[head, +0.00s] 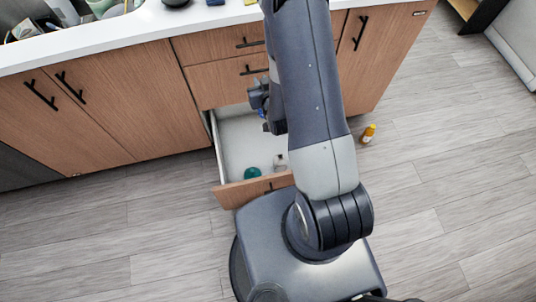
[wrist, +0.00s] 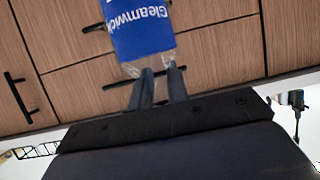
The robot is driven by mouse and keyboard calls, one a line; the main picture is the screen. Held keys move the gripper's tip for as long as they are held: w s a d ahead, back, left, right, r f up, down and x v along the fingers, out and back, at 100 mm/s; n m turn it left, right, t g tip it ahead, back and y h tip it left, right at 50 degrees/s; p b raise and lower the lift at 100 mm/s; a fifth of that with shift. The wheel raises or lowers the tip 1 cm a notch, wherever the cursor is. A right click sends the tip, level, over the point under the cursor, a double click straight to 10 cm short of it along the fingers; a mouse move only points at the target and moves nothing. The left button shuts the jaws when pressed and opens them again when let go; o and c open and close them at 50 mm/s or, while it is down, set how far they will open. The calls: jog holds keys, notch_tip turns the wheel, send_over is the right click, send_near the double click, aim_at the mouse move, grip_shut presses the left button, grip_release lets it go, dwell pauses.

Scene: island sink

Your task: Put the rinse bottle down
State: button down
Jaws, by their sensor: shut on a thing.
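The rinse bottle (wrist: 142,35) has a blue label with white lettering and a clear end. In the wrist view it sits at the top middle, between the two finger tips of my gripper (wrist: 160,75). My gripper is shut on it and holds it in front of the wooden cabinet fronts. In the head view my gripper (head: 259,98) is partly hidden by my arm, above the open drawer, with only a small patch of blue showing near it. The rest of the bottle is hidden there.
The open drawer (head: 235,150) holds a green item (head: 252,173) and a small pale bottle (head: 280,162). An orange bottle (head: 369,132) stands on the floor to the right. The white counter (head: 100,38) has the sink and several items at the back. Floor at right is mostly clear.

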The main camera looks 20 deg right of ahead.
jog(key=w+f+b, duration=0.3)
jog(key=f+b, duration=1.2)
jog(key=b, duration=0.1)
jog(key=w+f+b, duration=0.3)
jog(key=f+b, duration=1.2)
jog(key=f, duration=0.1)
jog(key=d+f+m+g+h+b, duration=0.25)
jog(key=d+m+g+h, duration=0.25)
jog(key=d+m+h, duration=0.95)
jog(key=s+d+f+m+g+y, duration=0.2)
jog(key=s+d+f+m+g, duration=0.55)
jog(key=s+g, duration=0.5)
notch_tip(320, 180, down, 10)
jog(key=w+b, duration=0.1)
jog(key=b, duration=0.3)
jog(key=shift+d+r, duration=0.15)
jog(key=shift+r, duration=0.1)
jog(key=shift+h+b, duration=0.25)
jog(key=shift+b, duration=0.05)
